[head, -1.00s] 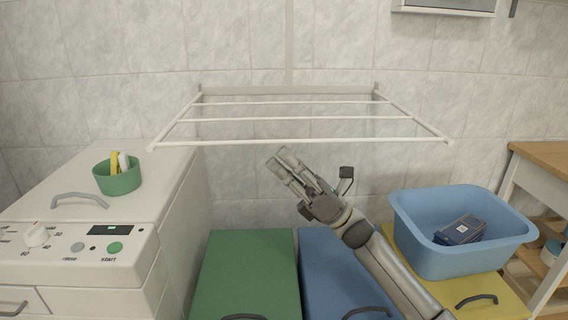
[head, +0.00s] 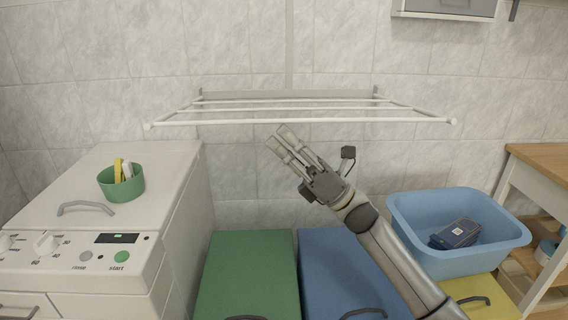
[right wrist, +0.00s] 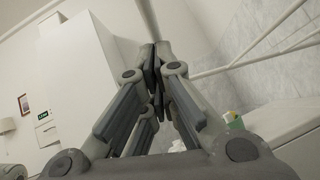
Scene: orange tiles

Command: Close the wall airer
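The wall airer (head: 300,123) is a white rack of thin bars, fixed to the tiled wall along its back rail. It sticks out from the wall, with its front bar now nearly level with the back bars in the head view. My right gripper (head: 280,136) is just below the front bar, fingers pointing up and left. In the right wrist view its fingertips (right wrist: 157,62) meet, with nothing visible between them. White airer bars (right wrist: 255,58) show beyond and beside the fingers. Whether the fingertips touch the front bar is unclear. My left gripper is out of view.
A white washing machine (head: 105,230) stands at left with a green pot (head: 122,186) on top. Green (head: 245,275) and blue (head: 340,265) lidded bins stand below. A blue tub (head: 415,240) and a wooden shelf unit (head: 540,155) are at right.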

